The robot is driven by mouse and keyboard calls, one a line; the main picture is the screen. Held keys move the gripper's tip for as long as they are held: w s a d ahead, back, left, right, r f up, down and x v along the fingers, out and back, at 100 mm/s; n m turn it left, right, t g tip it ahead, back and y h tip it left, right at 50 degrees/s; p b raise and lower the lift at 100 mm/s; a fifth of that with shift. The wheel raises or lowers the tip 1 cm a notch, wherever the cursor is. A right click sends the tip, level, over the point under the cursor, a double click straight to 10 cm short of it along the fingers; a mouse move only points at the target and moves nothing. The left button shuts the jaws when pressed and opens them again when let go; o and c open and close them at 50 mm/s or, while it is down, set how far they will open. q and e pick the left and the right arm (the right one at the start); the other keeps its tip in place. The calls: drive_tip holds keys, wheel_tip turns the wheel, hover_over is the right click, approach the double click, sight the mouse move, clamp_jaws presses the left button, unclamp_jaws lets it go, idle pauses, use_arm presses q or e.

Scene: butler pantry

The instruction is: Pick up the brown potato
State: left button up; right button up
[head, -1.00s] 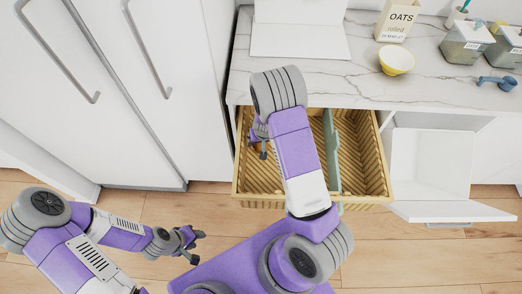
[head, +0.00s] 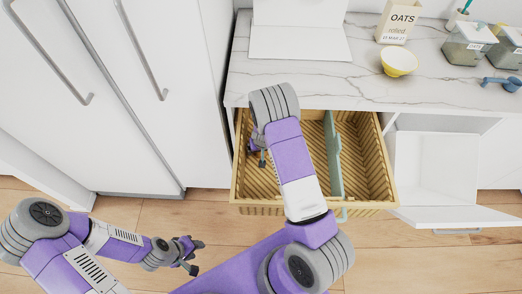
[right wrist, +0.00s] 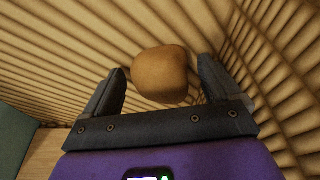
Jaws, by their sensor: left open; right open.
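The brown potato (right wrist: 161,74) shows in the right wrist view, inside the ribbed wooden drawer (head: 357,150). My right gripper (right wrist: 160,80) is open, with one finger on each side of the potato's near part. I cannot tell whether the fingers touch it. In the head view my right arm hides the potato, and only a bit of the right gripper (head: 258,156) shows at the drawer's left side. My left gripper (head: 197,256) is open and empty, low over the floor at the left.
A green divider (head: 333,155) splits the drawer. On the marble counter (head: 300,83) stand a yellow bowl (head: 398,62), an oats box (head: 398,22) and grey canisters (head: 468,45). An open white cabinet (head: 435,165) is at the right, and tall white doors (head: 140,90) are at the left.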

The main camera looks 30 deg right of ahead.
drive_tip(key=c, duration=1.2)
